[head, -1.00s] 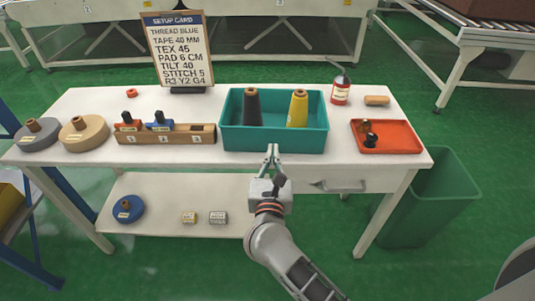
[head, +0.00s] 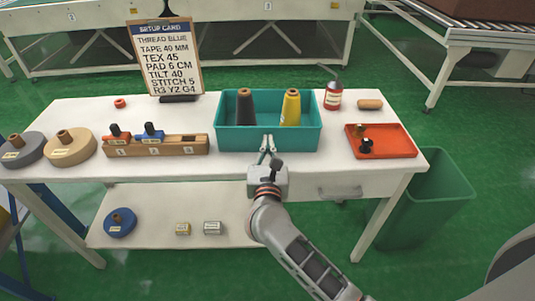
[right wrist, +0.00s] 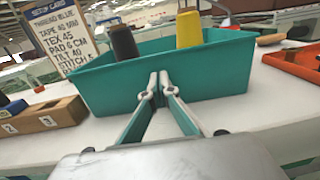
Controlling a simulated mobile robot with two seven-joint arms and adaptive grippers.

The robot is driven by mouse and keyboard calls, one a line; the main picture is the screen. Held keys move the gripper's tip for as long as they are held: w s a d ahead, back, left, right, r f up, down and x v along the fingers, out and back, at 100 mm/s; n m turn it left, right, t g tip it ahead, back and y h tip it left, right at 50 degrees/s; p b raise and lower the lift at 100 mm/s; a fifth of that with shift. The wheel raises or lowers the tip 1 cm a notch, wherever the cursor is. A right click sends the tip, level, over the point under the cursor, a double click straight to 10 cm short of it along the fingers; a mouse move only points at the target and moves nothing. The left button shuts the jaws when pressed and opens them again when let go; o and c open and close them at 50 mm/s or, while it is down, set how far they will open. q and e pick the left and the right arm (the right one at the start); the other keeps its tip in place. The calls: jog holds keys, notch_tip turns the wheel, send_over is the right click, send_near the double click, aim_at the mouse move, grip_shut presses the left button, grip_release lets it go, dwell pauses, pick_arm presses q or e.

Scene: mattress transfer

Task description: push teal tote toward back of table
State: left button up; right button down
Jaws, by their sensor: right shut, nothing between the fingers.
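The teal tote (head: 238,138) stands upright near the middle of the white table, set back from its front edge. It holds a dark cone (head: 245,105) and a yellow cone (head: 291,108). My right gripper (head: 268,143) is shut and empty, with its fingertips against the tote's front wall, a little left of or near its middle. The right wrist view shows the closed fingertips (right wrist: 159,80) at the teal wall (right wrist: 110,92). My left gripper is not in view.
A setup card (head: 166,60) stands behind left.

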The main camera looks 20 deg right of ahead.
jog(key=b+x, duration=0.1)
jog(key=x, duration=0.4)
jog(key=b+x, duration=0.1)
jog(key=x, duration=0.5)
jog(key=shift+w+f, duration=0.2)
jog(key=shift+f, duration=0.05)
jog(key=shift+w+d+r, duration=0.15)
jog(key=shift+w+d, duration=0.05)
jog(key=shift+w, duration=0.1)
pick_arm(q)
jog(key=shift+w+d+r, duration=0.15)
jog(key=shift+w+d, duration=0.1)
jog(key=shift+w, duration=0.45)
